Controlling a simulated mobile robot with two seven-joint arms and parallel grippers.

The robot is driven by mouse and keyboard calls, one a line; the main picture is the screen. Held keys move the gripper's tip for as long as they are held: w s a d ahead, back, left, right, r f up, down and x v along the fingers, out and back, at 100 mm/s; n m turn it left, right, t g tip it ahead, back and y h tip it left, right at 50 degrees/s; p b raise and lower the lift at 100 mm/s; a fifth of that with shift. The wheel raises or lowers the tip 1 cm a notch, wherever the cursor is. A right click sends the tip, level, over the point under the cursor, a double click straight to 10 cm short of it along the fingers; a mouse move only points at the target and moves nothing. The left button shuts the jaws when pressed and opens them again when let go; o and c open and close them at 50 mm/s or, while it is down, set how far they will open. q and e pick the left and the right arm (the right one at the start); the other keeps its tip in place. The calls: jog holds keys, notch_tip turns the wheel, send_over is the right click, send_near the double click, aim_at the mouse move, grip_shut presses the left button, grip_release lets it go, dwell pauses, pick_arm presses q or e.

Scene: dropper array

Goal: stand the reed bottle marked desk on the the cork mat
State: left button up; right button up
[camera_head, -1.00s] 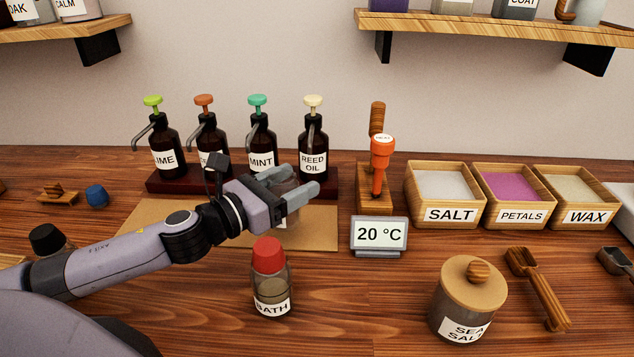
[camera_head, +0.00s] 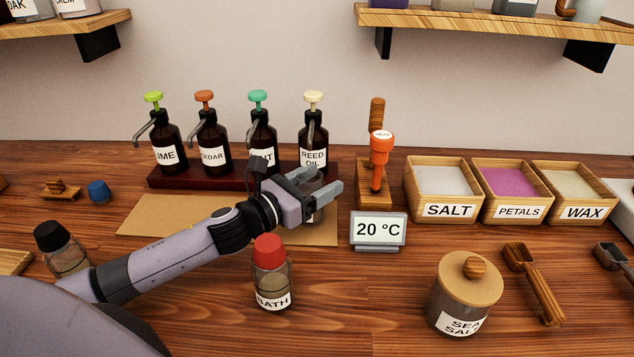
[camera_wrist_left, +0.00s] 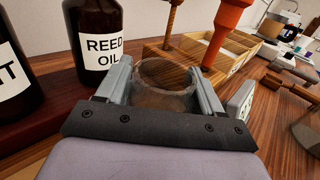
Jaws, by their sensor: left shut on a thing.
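My left gripper (camera_head: 322,188) is shut on a clear open-topped glass bottle (camera_wrist_left: 163,99), which sits between its fingers in the left wrist view. In the head view the gripper hides most of this bottle (camera_head: 317,214); a bit of white label shows, too covered to read. The cork mat (camera_head: 160,217) lies flat in front of the pump bottles, partly behind my left arm. The held bottle is upright at the mat's right end; I cannot tell whether its base touches the mat. My right gripper is not in view.
A rack (camera_head: 215,178) of pump bottles stands behind the mat, with REED OIL (camera_head: 313,158) nearest the gripper. A red-capped BATH bottle (camera_head: 271,280) stands in front. An orange tool on a wooden stand (camera_head: 372,190) and a 20 °C display (camera_head: 378,231) are to the right.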

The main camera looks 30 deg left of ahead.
pick_arm(q)
jog(key=shift+f, duration=0.1)
jog(key=o, duration=1.3)
jog(key=shift+r, duration=0.2)
jog(key=shift+s+a+f, duration=0.15)
jog(key=shift+s, duration=0.2)
jog(key=b+v, duration=0.1)
jog(key=v, duration=0.6)
jog(key=shift+b, duration=0.35)
jog(key=shift+b+v, duration=0.35)
jog(key=shift+v, duration=1.75)
